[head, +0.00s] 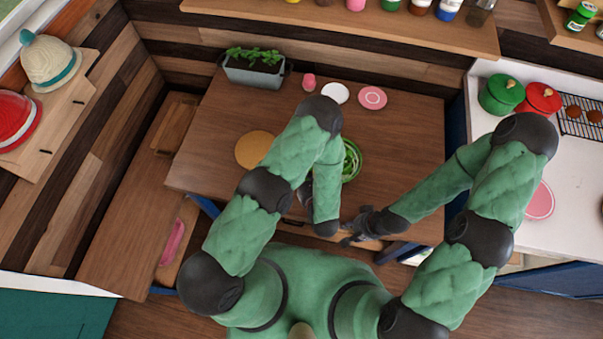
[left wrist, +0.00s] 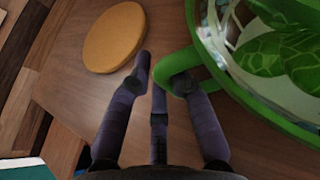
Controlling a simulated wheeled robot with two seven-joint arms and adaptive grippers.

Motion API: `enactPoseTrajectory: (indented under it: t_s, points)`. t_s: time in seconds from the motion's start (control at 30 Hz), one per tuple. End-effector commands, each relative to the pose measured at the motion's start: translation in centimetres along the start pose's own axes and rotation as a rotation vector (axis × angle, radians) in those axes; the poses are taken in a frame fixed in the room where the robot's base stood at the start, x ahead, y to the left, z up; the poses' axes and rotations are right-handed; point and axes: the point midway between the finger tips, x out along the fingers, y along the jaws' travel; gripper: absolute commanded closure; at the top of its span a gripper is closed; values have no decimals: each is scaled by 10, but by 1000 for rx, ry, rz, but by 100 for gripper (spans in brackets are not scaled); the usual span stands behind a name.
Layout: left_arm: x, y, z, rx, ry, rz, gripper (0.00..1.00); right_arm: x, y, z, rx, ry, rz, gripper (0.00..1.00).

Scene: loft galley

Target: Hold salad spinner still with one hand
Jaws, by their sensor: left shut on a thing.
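The salad spinner (head: 352,161) is a round green-rimmed bowl on the wooden table, partly hidden by my left forearm in the head view. In the left wrist view its green rim (left wrist: 262,121) and the leaves inside show at upper right. My left gripper (left wrist: 165,80) is shut on the green loop handle (left wrist: 178,62) at the spinner's side, with a dark finger through the loop. In the head view my left arm mostly hides that gripper. My right gripper (head: 352,230) is at the table's front edge, apart from the spinner; its fingers look spread and empty.
A round tan board (head: 255,149) lies left of the spinner. A planter (head: 254,70), a pink cup (head: 309,82), a white plate (head: 335,93) and a pink plate (head: 372,97) stand at the back. The table's right side is clear. A bench (head: 130,215) is at left.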

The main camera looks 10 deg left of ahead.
Motion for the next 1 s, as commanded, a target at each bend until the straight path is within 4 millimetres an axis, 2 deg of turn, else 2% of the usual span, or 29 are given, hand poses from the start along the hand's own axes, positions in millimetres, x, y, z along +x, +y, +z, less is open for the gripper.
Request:
enactPoseTrajectory:
  t_s: [1.0]
  points:
    - [2, -1, -4, -3, -3, -1, 100, 5, 2, 0, 0, 0, 0, 60]
